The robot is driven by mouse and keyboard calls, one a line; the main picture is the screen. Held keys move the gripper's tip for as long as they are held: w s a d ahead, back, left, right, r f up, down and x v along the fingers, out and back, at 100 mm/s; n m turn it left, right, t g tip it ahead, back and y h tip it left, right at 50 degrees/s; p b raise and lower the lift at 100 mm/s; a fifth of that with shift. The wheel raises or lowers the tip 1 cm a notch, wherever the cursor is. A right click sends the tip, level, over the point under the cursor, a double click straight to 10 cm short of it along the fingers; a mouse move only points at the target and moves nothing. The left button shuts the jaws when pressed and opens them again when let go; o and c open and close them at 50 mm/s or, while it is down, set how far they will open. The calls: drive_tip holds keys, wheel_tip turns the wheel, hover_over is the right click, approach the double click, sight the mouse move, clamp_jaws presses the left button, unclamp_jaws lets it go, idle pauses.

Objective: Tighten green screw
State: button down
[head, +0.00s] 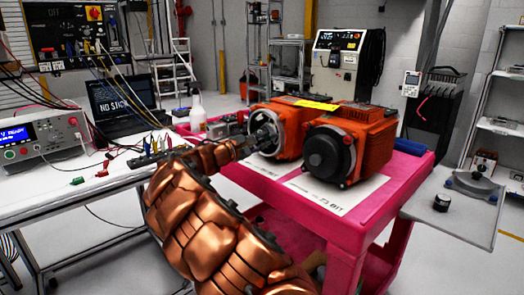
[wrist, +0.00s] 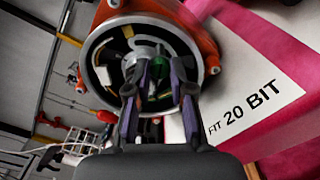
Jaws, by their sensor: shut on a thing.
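The green screw (wrist: 157,74) shows in the wrist view near the middle of the open round end of an orange servo motor. My gripper (wrist: 158,84) is in front of this opening, its dark fingers closed in on either side of the green screw. The fingers hide part of the screw and of the inside of the housing. In the head view my gripper (head: 265,138) reaches to the open end of the left orange motor (head: 284,115). The green screw cannot be made out there.
A second orange motor (head: 350,140) with a black end cap stands close on the right. Both are on a pink cart (head: 385,195). A white bench (head: 60,195) with a power supply (head: 42,138) and leads is at left.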

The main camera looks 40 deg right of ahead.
drive_tip(key=m+b, duration=0.4)
drive_tip(key=shift+f, duration=0.2)
drive_tip(key=shift+m+b, duration=0.4)
drive_tip(key=shift+r, duration=0.15)
drive_tip(key=c, duration=1)
unclamp_jaws()
drive_tip(key=shift+a, duration=0.1)
drive_tip(key=a, duration=1.2)
drive_tip(key=shift+w, duration=0.1)
